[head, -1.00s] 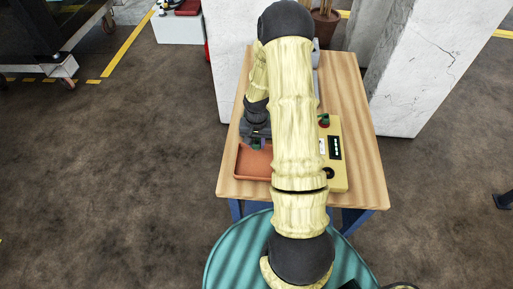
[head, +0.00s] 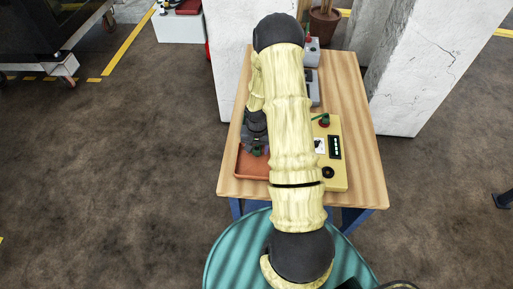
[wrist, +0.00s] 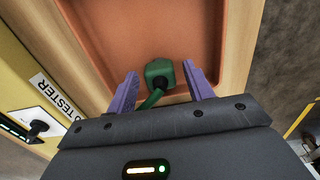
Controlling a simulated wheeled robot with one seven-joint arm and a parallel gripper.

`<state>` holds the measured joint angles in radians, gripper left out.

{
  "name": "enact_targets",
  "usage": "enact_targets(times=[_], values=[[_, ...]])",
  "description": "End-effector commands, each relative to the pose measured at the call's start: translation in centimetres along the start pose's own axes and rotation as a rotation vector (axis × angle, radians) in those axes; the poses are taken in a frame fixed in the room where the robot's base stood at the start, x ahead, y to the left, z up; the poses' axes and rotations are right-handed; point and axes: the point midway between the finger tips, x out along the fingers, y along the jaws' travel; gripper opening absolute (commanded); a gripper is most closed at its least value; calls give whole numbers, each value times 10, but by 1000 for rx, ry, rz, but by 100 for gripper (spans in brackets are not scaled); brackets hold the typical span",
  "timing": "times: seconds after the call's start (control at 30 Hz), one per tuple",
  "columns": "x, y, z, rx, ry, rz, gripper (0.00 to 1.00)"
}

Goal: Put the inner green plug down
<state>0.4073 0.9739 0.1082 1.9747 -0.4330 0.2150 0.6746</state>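The green plug (wrist: 160,74) with its green cable is over the floor of the orange tray (wrist: 226,20) in the wrist view. It seems to rest in the tray, near one wall. My gripper (wrist: 162,82) has two purple fingers, spread one on each side of the plug with a gap to both. In the head view my gripper (head: 256,146) is low over the tray (head: 247,173), with the green plug (head: 257,152) partly hidden by it. Another green plug (head: 322,121) sits on the yellow tester (head: 340,178) to the right.
The tester stands just right of the tray on the wooden table (head: 360,160). Grey boxes (head: 312,52) stand farther back, partly hidden by my arm. The table's right side is clear. White concrete blocks (head: 420,60) stand behind the table.

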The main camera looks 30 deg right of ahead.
Motion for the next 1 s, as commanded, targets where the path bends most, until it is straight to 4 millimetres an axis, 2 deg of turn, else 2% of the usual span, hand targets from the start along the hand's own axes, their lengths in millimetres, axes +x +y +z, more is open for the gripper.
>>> enact_targets(times=[0.17,0.37,1.0], values=[[-1,0,0,-1,0,0,52],[-12,-1,-1,0,3,-1,52],[-104,-1,-1,0,4,-1,52]])
